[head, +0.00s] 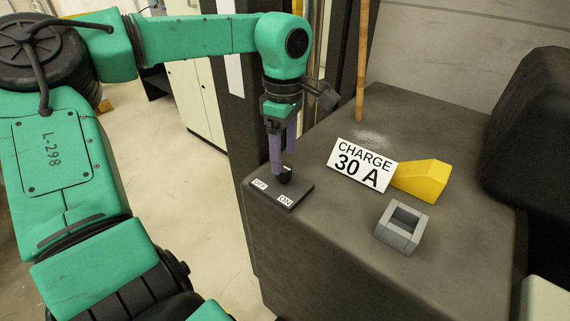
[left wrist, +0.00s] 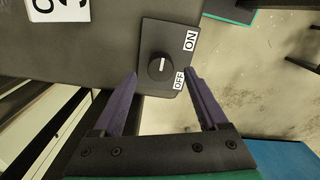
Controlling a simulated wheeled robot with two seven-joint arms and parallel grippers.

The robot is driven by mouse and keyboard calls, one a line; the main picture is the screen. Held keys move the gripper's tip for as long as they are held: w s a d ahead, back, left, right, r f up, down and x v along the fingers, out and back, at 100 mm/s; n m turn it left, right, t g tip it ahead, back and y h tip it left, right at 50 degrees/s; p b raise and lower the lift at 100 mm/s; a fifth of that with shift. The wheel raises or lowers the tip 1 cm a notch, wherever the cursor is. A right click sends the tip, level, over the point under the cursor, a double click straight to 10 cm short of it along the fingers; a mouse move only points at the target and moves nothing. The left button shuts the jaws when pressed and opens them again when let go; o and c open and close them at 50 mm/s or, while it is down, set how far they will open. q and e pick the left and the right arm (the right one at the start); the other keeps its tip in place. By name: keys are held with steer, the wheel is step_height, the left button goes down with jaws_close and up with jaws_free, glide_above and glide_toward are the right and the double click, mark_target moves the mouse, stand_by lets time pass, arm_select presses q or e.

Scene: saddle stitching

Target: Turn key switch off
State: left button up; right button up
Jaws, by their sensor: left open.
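The key switch is a dark plate (head: 292,196) with a round black knob (head: 284,177), set at the near left corner of the grey cabinet top. White OFF and ON labels lie along its edge. In the left wrist view the knob (left wrist: 159,71) has a short white mark on its face; I cannot tell which label it selects. My left gripper (head: 283,165) points down over the knob with its purple fingers apart and empty. In the left wrist view the fingertips (left wrist: 160,76) stand on either side of the knob; contact is not clear. My right gripper is not in view.
On the cabinet top (head: 318,222) are a white CHARGE 30 A sign (head: 361,164), a yellow block (head: 422,180) and a grey hollow block (head: 401,226). A wooden stick (head: 362,62) stands behind. A large black object (head: 530,135) fills the right. The front cabinet top is mostly clear.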

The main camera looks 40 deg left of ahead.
mark_target(284, 166)
arm_select(q)
step_height(284, 166, down, 3)
steer(key=shift+f, duration=0.1)
steer(key=shift+s+f, duration=0.1)
steer(key=shift+f, duration=0.15)
steer(key=shift+c, duration=0.7)
jaws_close()
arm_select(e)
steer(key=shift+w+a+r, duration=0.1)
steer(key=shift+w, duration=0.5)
